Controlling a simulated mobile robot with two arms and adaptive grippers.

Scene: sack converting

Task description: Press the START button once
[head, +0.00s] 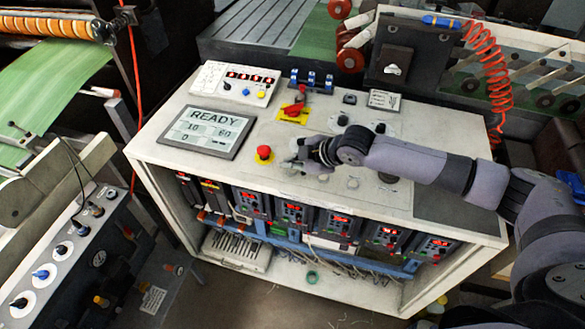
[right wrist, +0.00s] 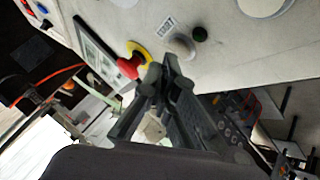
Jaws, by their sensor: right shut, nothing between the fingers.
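My right gripper (head: 297,163) reaches in from the right over the top of the white control console (head: 380,190). Its fingers are shut and empty, and they also show in the right wrist view (right wrist: 158,75). In that view a small dark green button (right wrist: 200,34) and a pale grey round knob or button (right wrist: 181,46) sit on the panel beside a small label (right wrist: 167,25). I cannot read the label, so I cannot tell which one is START. A red mushroom button (head: 264,152) on a yellow ring lies left of the fingertips. My left gripper is out of view.
A display (head: 207,131) on the console reads READY. Behind it are a switch box (head: 235,83) and a red handle on a yellow plate (head: 295,108). Black knobs (head: 378,127) stand near my right arm. A coiled red hose (head: 490,65) hangs at the back right.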

